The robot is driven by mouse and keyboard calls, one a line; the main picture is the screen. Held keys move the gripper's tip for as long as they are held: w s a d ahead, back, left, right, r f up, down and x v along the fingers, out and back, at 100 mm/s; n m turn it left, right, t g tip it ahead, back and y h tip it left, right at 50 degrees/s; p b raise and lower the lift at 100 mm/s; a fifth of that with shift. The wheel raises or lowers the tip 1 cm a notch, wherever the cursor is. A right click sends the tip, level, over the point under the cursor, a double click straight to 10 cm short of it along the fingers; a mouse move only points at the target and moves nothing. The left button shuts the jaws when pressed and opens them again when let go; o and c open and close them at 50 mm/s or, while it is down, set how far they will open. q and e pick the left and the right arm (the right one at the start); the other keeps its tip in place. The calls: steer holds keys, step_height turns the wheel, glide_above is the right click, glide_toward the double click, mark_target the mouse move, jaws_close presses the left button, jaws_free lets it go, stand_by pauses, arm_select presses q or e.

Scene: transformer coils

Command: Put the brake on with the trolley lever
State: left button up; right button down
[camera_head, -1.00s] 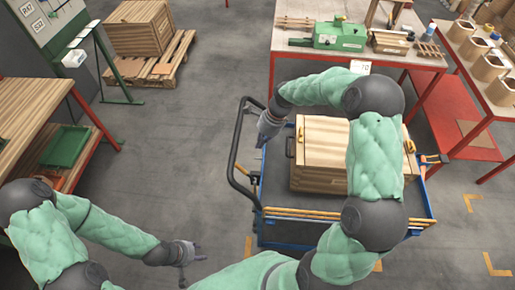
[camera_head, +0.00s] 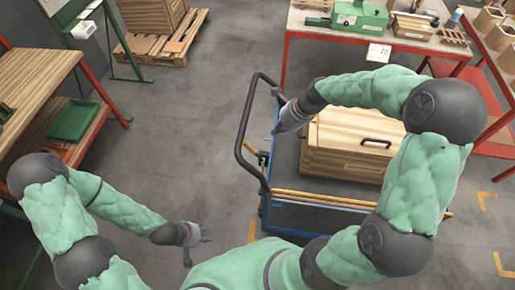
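The trolley has a blue frame (camera_head: 264,208) and a black push handle (camera_head: 243,130) at its left end. A small orange lever (camera_head: 250,147) shows at that end, beside the handle; its exact setting is too small to tell. My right gripper (camera_head: 277,131) is over the handle end, slightly right of and above the lever in the picture. It looks apart from the lever, and its fingers are too small to tell open from shut. My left gripper (camera_head: 199,248) is low at the left of the trolley, with its fingers spread and empty.
A wooden crate (camera_head: 338,152) with a black handle stands on the trolley. A red-legged worktable (camera_head: 300,35) stands behind. A wooden bench with a green tray (camera_head: 72,120) is at the left. Open floor (camera_head: 180,130) lies between bench and trolley.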

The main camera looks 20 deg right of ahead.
steer(key=shift+s+f+m+t+b, duration=0.2)
steer(key=shift+s+m+t+b, duration=0.1)
steer(key=shift+s+m+b, duration=0.25)
steer(key=shift+s+f+m+t+b, duration=0.2)
steer(key=shift+s+m+t+b, duration=0.1)
steer(key=shift+s, duration=0.35)
steer(key=b, duration=0.5)
glide_toward(252, 148)
steer(key=x, duration=0.5)
steer(key=shift+s+d+f, duration=0.15)
steer(key=shift+s+d, duration=0.05)
steer(key=shift+d, duration=0.1)
steer(key=shift+w+a+f, duration=0.35)
steer(key=shift+w+a, duration=0.15)
steer(key=shift+a, duration=0.05)
